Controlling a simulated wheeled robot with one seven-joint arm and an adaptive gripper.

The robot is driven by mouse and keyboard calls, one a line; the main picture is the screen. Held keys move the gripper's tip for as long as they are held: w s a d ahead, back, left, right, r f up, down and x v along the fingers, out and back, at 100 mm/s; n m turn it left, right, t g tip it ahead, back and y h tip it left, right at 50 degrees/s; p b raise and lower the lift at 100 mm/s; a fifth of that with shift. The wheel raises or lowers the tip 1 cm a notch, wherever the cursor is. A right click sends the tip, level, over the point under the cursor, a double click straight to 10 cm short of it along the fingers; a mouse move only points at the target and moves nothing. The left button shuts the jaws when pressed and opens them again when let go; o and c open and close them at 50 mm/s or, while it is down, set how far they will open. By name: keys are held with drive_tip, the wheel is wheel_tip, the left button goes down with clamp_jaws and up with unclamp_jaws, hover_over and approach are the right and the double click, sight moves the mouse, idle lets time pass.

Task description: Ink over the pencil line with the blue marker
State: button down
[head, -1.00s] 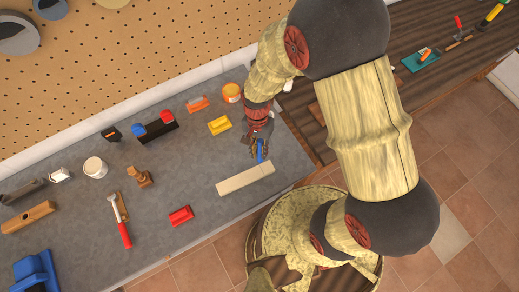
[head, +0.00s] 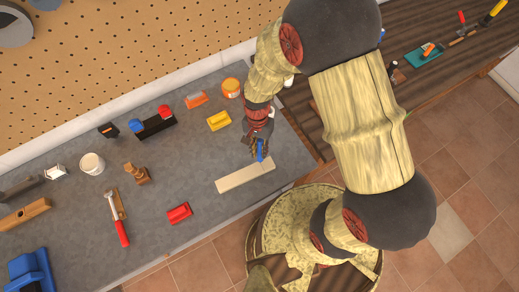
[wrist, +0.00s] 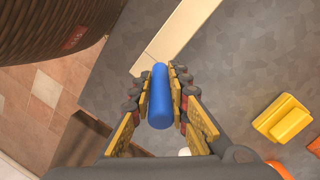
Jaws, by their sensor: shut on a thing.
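A pale wooden board (head: 235,181) lies on the grey bench top near its front edge. It also shows in the wrist view (wrist: 188,32), with a thin dark line across it near its end. My gripper (head: 257,150) is shut on the blue marker (head: 260,152), at the right end of the board. In the wrist view my gripper (wrist: 161,78) has its fingers on both sides of the blue marker (wrist: 159,98). The marker's far end points towards the thin line. The tip is hidden, so I cannot tell whether it touches the board.
A yellow block (head: 219,121) and an orange-lidded tub (head: 231,87) stand behind the board. A red block (head: 179,212) and a hammer (head: 117,220) lie to the left. The bench's front edge (head: 205,238) is close to the board.

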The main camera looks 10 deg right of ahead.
drive_tip(key=shift+b+x, duration=0.45)
drive_tip(key=shift+x, duration=0.35)
idle(1.1)
drive_tip(key=shift+w, duration=0.1)
drive_tip(key=shift+w+d+r+p, duration=0.2)
drive_tip(key=shift+d+p, duration=0.1)
drive_tip(key=shift+d, duration=0.25)
drive_tip(key=shift+f, duration=0.15)
drive_tip(key=shift+s+a, duration=0.15)
drive_tip(key=shift+a, duration=0.4)
idle(1.8)
